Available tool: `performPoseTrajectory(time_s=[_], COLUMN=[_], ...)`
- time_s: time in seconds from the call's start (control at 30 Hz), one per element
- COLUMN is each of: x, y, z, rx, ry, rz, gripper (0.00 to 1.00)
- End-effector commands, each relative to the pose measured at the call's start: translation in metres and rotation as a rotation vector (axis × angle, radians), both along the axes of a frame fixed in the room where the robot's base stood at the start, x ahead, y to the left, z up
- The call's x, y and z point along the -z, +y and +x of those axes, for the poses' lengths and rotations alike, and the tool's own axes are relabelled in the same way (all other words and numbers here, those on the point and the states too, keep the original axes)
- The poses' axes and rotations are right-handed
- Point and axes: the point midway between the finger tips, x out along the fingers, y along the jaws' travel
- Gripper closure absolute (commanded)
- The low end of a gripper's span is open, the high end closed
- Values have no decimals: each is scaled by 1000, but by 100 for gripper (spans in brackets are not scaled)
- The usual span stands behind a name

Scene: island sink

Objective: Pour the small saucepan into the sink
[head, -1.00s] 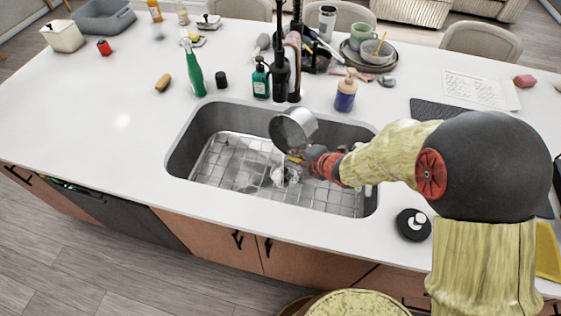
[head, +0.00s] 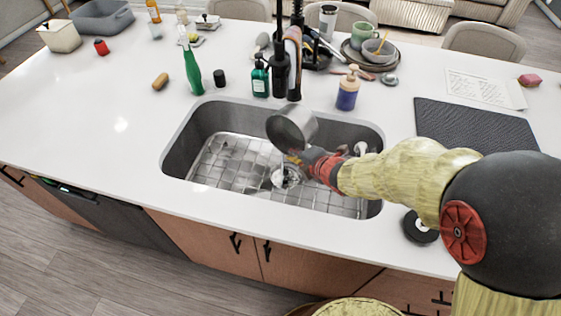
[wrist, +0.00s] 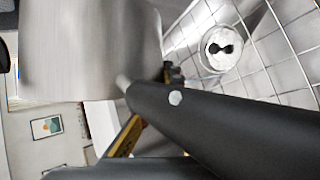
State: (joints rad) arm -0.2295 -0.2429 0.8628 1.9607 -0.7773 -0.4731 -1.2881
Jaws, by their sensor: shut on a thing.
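The small metal saucepan (head: 296,127) is tilted well over on its side above the sink, its opening facing left and down. My gripper (head: 308,160) is shut on the saucepan's handle. In the wrist view the dark handle (wrist: 220,120) runs up to the grey pan wall (wrist: 90,45). The sink (head: 225,120) is a steel basin with a wire grid (head: 225,165) on its bottom. The drain (wrist: 221,49) lies below the pan. The pan's inside is dark, and I cannot tell whether anything is left in it.
The black faucet (head: 280,75) stands behind the sink. A green soap bottle (head: 260,78), a blue soap dispenser (head: 347,92) and a green glass bottle (head: 192,70) stand along the back. A dark mat (head: 470,128) lies right.

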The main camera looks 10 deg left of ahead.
Motion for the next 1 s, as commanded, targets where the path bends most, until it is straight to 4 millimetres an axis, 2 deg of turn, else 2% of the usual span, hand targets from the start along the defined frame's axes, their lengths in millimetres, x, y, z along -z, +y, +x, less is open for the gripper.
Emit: performPoseTrajectory(time_s=[0.47,0.67,1.0], x=[-2,-9,-4], y=[0,0,-6], z=[0,2,14], rx=[1,3,8], ry=[-46,13,136], rz=[-25,5,74], gripper=[100,100,100])
